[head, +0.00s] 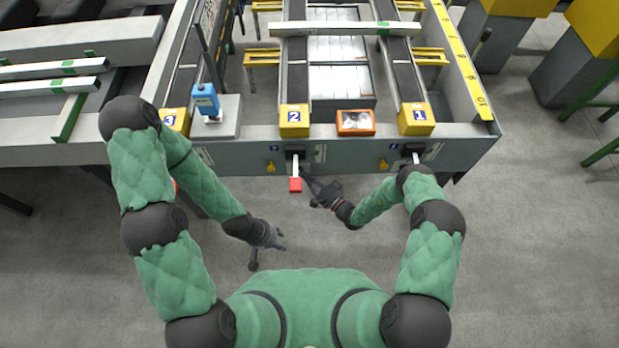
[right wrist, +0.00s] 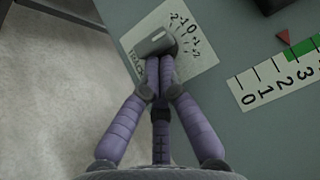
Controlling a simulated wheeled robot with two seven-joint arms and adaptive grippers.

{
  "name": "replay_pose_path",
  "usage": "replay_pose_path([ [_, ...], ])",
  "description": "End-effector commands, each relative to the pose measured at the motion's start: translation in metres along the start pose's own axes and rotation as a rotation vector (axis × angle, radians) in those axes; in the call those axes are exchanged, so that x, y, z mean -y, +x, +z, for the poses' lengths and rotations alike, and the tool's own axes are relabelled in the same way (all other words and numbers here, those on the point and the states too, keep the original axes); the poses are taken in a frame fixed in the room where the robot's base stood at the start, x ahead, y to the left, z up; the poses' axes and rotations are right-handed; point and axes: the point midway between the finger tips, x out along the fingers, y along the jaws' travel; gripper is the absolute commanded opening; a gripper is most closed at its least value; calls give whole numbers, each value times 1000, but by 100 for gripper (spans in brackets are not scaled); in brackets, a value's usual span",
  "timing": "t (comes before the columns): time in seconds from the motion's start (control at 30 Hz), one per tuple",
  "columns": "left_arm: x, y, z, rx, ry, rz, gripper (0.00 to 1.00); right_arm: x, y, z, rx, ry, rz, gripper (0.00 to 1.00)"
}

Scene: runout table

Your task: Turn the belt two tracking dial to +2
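The belt two tracking dial (right wrist: 153,43) is a grey knob on a white label, in the right wrist view. Its scale from -2 to +2 curves around its upper right side. I cannot make out a pointer mark. My right gripper (right wrist: 157,66) has its fingers drawn together, with the tips at the knob's lower edge; whether they grip it is unclear. In the head view, my right gripper (head: 308,180) is at the front panel below the yellow block marked 2 (head: 294,120). My left gripper (head: 268,250) is open and empty, low and away from the table.
A white lever with a red handle (head: 295,184) hangs just left of my right gripper. A ruler strip (right wrist: 275,79) with a green band and red triangle lies right of the dial. An orange-framed screen (head: 355,122) stands between blocks 2 and 1. The floor before the table is clear.

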Motion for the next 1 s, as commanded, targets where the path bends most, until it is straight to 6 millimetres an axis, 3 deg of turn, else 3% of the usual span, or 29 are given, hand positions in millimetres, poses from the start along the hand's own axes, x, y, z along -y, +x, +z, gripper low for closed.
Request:
replay_pose_path([
  [0.4,9,25,-1,0,0,0,40,-9,3,4,6,125,-129,0],
  [1.0,10,29,-1,0,0,0,40,-17,7,7,2,124,-125,0],
])
